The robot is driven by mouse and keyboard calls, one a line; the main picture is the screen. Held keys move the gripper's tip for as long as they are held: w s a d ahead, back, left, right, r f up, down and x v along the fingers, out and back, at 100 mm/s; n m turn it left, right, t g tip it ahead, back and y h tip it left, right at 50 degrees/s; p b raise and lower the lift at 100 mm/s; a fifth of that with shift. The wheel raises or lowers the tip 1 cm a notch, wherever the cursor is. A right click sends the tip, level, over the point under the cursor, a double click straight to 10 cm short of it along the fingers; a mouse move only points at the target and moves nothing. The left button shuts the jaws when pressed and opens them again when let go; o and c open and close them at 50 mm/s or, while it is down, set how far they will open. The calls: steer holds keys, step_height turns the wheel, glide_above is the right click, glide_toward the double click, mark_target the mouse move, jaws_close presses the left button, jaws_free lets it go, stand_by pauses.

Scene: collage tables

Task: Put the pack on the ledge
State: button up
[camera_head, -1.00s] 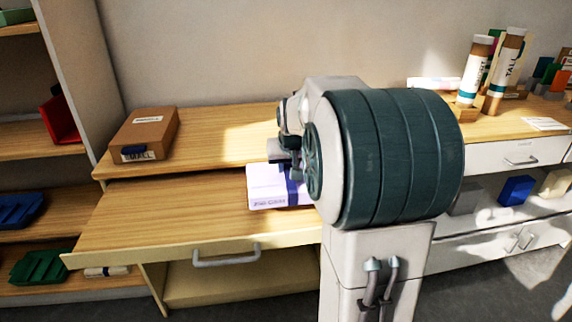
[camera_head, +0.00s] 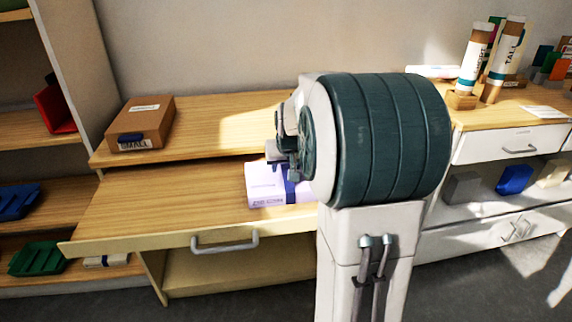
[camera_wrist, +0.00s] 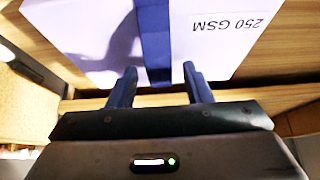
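The pack (camera_head: 265,183) is a pale lilac-white block with a blue band. It lies on the lower wooden board with a grey handle (camera_head: 225,242), below a raised wooden ledge (camera_head: 215,128) at the back. In the wrist view the pack (camera_wrist: 90,35) shows "250 GSM" printing and the blue band (camera_wrist: 153,40). My gripper (camera_wrist: 160,87) is open, its two blue fingers apart at the pack's edge, with the band between them. I cannot tell whether they touch it. In the head view my arm hides the pack's right side.
A brown box marked SMALL (camera_head: 140,122) sits at the left of the raised ledge, whose middle is clear. A shelf unit with a red bin (camera_head: 55,108) stands at left. Tall tubes (camera_head: 503,60) stand on the right counter (camera_head: 500,117).

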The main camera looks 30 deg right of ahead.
steer(key=shift+r, duration=0.1)
steer(key=shift+r, duration=0.25)
steer(key=p+v, duration=0.2)
steer(key=v, duration=1)
steer(key=s+a+f+n+g, duration=0.1)
steer(key=s+a+f+g, duration=0.1)
steer(key=s+a+f, duration=0.4)
steer(key=s+a+f+n+g+y, duration=0.1)
steer(key=s+a+f, duration=0.5)
steer(key=s, duration=0.7)
steer(key=shift+s+a+n+g+y, duration=0.3)
steer(key=shift+a+n+g, duration=0.25)
steer(key=shift+a, duration=0.4)
steer(key=shift+w+f, duration=0.1)
steer(key=shift+c, duration=0.4)
